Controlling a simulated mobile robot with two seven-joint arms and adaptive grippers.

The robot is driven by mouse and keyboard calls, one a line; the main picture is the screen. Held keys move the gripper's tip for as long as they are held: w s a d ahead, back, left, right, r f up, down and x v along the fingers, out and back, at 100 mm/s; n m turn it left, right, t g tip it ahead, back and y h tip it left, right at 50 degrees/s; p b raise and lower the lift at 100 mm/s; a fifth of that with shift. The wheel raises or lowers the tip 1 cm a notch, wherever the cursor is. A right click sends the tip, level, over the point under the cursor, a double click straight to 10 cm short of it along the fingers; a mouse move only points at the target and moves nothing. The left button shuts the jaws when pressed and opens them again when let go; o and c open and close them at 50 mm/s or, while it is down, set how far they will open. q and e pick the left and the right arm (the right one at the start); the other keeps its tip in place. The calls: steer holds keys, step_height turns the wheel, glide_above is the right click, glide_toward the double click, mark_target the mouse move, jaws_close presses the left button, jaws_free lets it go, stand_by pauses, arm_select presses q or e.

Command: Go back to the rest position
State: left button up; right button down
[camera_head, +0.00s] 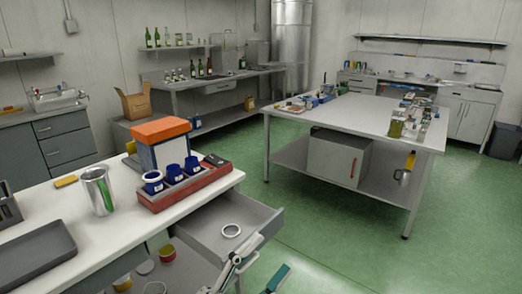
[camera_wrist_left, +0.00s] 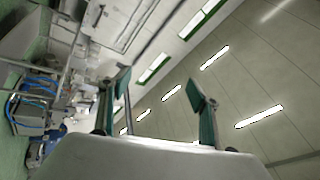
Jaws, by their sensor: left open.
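My left gripper (camera_head: 257,279) is low in the head view, at the bottom edge, in front of the open drawer (camera_head: 262,220). In the left wrist view my left gripper (camera_wrist_left: 163,88) has its two teal-padded fingers wide apart, with nothing between them. My right gripper is not in view.
A red tray (camera_head: 190,188) with several blue cups, a metal beaker (camera_head: 98,190) and a dark grey tray (camera_head: 35,255) stand on the worktable. A second table (camera_head: 350,115) stands to the right. Green floor (camera_head: 340,240) between them is clear.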

arm_select(q)
steer(key=a+f+n+t+y, duration=0.1)
steer(key=a+f+n+y, duration=0.45)
steer(key=f, duration=0.35)
steer(key=a+f+n+y, duration=0.4)
steer(key=a+f+n, duration=0.15)
steer(key=f, duration=0.35)
steer(key=s+a+f+n+g+y, duration=0.2)
steer(key=s+a+f+n+g, duration=0.1)
steer(key=f, duration=0.7)
steer(key=s+a+f+n+g+y, duration=0.2)
steer(key=s+a+f+n+y, duration=0.1)
steer(key=s+a+f+n, duration=0.2)
steer(key=s+a+f, duration=0.2)
steer(key=s+f, duration=0.2)
steer(key=f, duration=0.1)
steer(key=shift+s+f+g, duration=0.15)
steer(key=shift+s+g, duration=0.1)
steer(key=shift+g, duration=0.15)
steer(key=shift+a+y, duration=0.1)
steer(key=shift+y, duration=0.15)
steer(key=shift+c, duration=0.3)
